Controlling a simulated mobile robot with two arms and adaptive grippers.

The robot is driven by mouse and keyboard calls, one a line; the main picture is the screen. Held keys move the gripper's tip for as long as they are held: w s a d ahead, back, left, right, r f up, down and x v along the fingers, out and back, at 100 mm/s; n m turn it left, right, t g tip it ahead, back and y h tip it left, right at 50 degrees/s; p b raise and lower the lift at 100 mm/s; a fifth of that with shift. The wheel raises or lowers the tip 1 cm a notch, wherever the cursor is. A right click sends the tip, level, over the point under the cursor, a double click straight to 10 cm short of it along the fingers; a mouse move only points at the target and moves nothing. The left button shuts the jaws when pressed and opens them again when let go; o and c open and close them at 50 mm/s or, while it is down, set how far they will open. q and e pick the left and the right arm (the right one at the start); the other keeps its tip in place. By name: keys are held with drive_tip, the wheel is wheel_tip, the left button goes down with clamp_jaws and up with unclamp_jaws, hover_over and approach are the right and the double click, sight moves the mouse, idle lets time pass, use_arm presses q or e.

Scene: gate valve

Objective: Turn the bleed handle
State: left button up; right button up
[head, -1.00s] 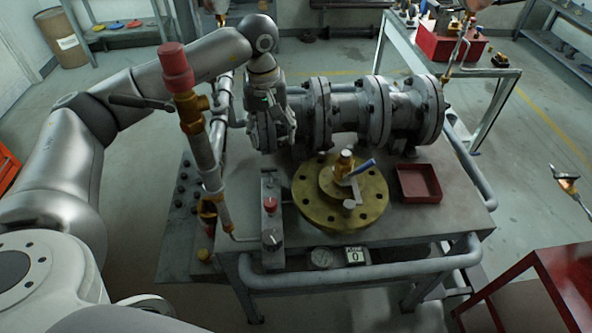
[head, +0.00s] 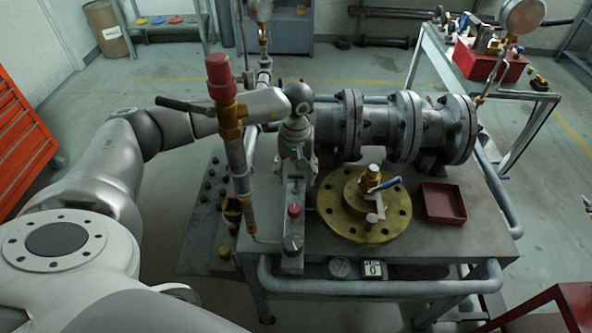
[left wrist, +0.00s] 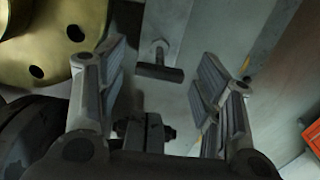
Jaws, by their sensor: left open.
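A small dark T-shaped handle (left wrist: 160,72) shows in the left wrist view, between and beyond my fingers; it looks like the bleed handle, though I cannot be sure. My left gripper (left wrist: 165,90) is open, one finger on each side of it, with no contact visible. In the head view my left gripper (head: 296,178) points down over the back of a narrow grey block (head: 292,262) with a red knob (head: 294,210). There the gripper hides the T-shaped handle. My right gripper is not in view.
A brass flange (head: 335,215) with a blue-handled lever (head: 385,186) stands right of the block. A red-capped upright pipe (head: 238,160) with a black lever (head: 185,104) stands left. The flanged pipe (head: 380,125) lies behind. A red tray (head: 443,203) sits at the right.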

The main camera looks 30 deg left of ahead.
use_arm(q)
drive_tip(key=c, duration=1)
